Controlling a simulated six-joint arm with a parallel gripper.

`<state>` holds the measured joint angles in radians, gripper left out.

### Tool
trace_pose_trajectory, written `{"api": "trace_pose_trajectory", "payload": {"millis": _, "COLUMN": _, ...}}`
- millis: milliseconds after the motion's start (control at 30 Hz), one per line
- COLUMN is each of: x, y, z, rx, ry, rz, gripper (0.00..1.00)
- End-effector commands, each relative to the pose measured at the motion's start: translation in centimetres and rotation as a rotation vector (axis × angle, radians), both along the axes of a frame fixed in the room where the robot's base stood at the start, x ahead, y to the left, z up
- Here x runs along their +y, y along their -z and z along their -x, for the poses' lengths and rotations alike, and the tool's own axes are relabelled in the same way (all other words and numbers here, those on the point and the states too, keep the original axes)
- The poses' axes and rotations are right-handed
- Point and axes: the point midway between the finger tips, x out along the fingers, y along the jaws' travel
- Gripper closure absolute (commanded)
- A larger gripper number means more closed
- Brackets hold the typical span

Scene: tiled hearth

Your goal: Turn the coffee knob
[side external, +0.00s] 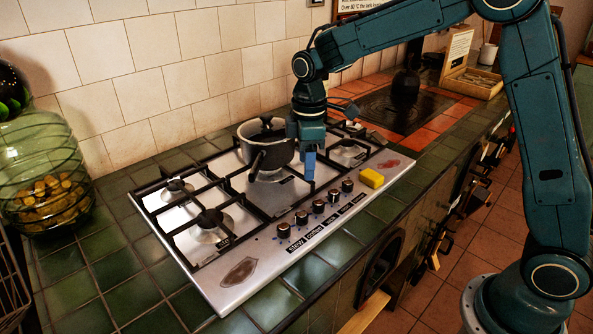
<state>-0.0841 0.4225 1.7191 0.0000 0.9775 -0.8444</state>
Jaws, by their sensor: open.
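A row of several dark knobs runs along the front edge of the steel hob (262,283), with small label strips in front of them. The label second from the left seems to read coffee, which would make its knob the second one (301,217); the print is too small to be sure. My gripper (309,172) points down above the hob, behind the knob row and just right of the pot. It is open, with nothing visible between its fingers, and appears apart from the knobs. The gap between the fingers is hard to see from this side.
A yellow sponge (371,178) lies near the right end of the knobs. Black grates (208,222) cover the burners. A glass jar (42,180) stands far left. The counter's front tiles are clear.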

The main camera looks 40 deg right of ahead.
Motion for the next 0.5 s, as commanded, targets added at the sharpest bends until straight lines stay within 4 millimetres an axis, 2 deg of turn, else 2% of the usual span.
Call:
{"api": "trace_pose_trajectory", "payload": {"millis": 167, "x": 0.3, "y": 1.5, "z": -0.9, "rx": 0.022, "ry": -0.041, "rz": 0.002, "gripper": 0.48}}
{"api": "trace_pose_trajectory", "payload": {"millis": 500, "x": 0.3, "y": 1.9, "z": -1.1, "rx": 0.023, "ry": -0.047, "rz": 0.002, "gripper": 0.48}}
